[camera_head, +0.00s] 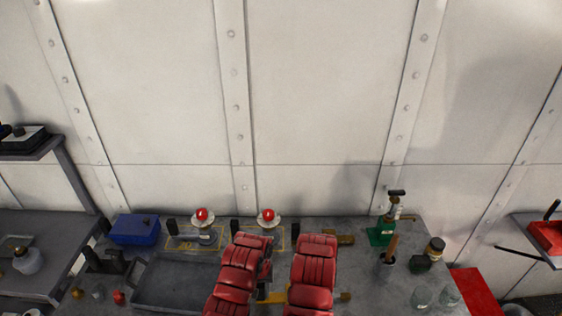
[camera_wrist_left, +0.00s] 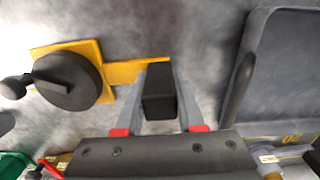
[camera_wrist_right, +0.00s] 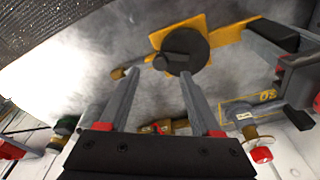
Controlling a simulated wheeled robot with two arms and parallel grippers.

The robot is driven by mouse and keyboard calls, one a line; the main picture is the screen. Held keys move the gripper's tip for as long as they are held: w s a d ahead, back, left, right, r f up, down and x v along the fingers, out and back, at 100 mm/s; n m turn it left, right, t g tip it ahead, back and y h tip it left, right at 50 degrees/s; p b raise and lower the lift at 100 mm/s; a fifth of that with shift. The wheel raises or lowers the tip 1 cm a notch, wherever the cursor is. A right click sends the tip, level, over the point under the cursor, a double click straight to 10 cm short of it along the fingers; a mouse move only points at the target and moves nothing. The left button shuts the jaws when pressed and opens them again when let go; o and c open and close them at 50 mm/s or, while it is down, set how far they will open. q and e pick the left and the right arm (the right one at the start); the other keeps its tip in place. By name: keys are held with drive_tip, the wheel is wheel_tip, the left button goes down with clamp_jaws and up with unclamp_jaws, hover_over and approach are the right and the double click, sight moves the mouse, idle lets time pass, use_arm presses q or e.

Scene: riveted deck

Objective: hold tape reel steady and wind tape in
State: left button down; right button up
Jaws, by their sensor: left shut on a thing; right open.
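The tape reel, a dark round drum on a yellow frame with a black handle, lies on the grey bench. The left wrist view shows its drum (camera_wrist_left: 68,80) and handle (camera_wrist_left: 158,95). My left gripper (camera_wrist_left: 160,72) is shut on the handle. In the right wrist view, the drum (camera_wrist_right: 190,48) has a dark crank knob on top. A short tape end (camera_wrist_right: 120,72) with a brownish tip sticks out beside it. My right gripper (camera_wrist_right: 160,75) is open and empty, its fingers pointing toward the drum. In the head view my red arms hide most of the reel; some yellow frame (camera_head: 272,297) shows.
A grey tray (camera_head: 140,268) lies left of the reel. A blue box (camera_head: 134,229) and two red-topped fittings (camera_head: 203,216) stand behind. A green-based tool (camera_head: 380,234), a dark cup (camera_head: 388,261) and glass jars (camera_head: 421,297) stand right. A riveted wall closes the back.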

drive_tip(key=shift+w+d+f, duration=0.1)
drive_tip(key=shift+w+f, duration=0.05)
drive_tip(key=shift+f, duration=1)
drive_tip(key=shift+w+f, duration=0.15)
drive_tip(key=shift+f, duration=0.95)
drive_tip(key=shift+c, duration=0.3)
clamp_jaws()
drive_tip(key=c, duration=0.7)
unclamp_jaws()
clamp_jaws()
drive_tip(key=shift+w, duration=0.1)
